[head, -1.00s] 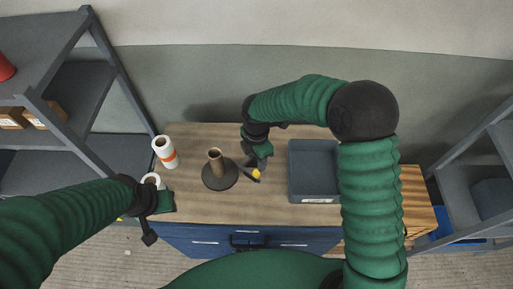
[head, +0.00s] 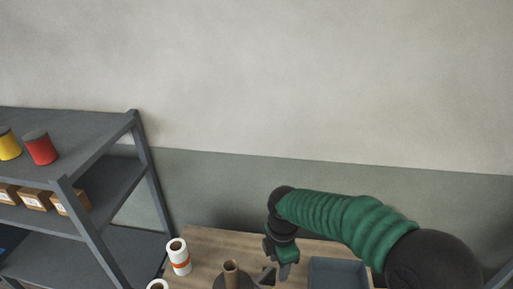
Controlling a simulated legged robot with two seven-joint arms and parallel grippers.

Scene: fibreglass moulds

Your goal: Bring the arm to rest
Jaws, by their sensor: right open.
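My right arm, in a green ribbed sleeve, comes in from the right in the head view and bends down to the left. My right gripper (head: 277,268) is over the wooden table (head: 205,247), between a brown tube on a dark round base and a grey tray. Its jaws are open, and nothing shows between them. The brown tube (head: 231,272) stands upright just left of the gripper. The grey tray (head: 338,272) is to the gripper's right, partly behind my forearm. My left arm and gripper are out of the picture.
A white roll with an orange band (head: 179,257) stands at the table's left, with another white roll (head: 157,285) at the bottom edge. A grey shelf (head: 95,150) at left holds a red can (head: 40,148), a yellow can (head: 9,144) and boxes (head: 33,199). Bare wall fills the back.

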